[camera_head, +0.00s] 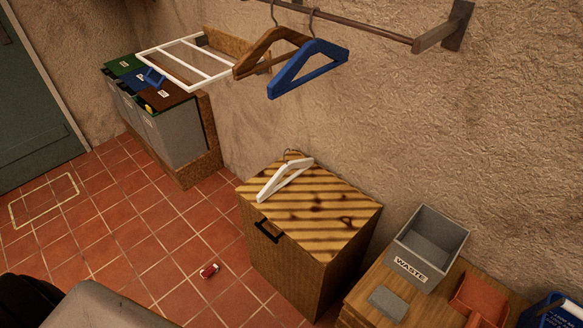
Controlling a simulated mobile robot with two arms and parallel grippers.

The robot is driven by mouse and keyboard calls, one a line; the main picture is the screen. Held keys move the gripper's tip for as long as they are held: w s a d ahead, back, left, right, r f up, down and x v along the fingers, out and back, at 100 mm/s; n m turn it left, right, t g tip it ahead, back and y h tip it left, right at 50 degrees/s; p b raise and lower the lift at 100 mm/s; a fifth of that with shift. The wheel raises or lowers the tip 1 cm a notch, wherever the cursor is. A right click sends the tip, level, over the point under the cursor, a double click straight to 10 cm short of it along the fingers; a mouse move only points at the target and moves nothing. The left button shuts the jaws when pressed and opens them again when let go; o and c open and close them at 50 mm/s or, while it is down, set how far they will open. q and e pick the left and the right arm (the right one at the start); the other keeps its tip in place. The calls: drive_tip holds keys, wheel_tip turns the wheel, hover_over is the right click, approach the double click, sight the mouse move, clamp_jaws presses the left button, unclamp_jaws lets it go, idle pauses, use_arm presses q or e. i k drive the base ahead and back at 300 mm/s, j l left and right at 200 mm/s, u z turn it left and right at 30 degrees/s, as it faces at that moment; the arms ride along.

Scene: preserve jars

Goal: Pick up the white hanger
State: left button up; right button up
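The white hanger (285,180) lies on the striped wooden top (318,218) of a cabinet, near its back left corner. Its hook end is toward the wall. Nothing touches it except the cabinet top. A brown hanger (262,50) and a blue hanger (318,62) hang from the wall rail above. Neither of my grippers shows in the head view.
A dark handle (268,231) is on the cabinet front. A grey WASTE box (428,250) stands on a wooden table at the right. Sorting bins (170,130) stand at the back left.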

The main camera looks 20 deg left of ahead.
sight(270, 188)
drive_tip(key=i+j, duration=0.25)
drive_tip(key=j, duration=0.15)
drive_tip(key=i+j, duration=0.25)
drive_tip(key=j, duration=0.15)
drive_tip(key=i+j+z, duration=0.1)
drive_tip(key=i+j, duration=0.15)
drive_tip(key=j, duration=0.15)
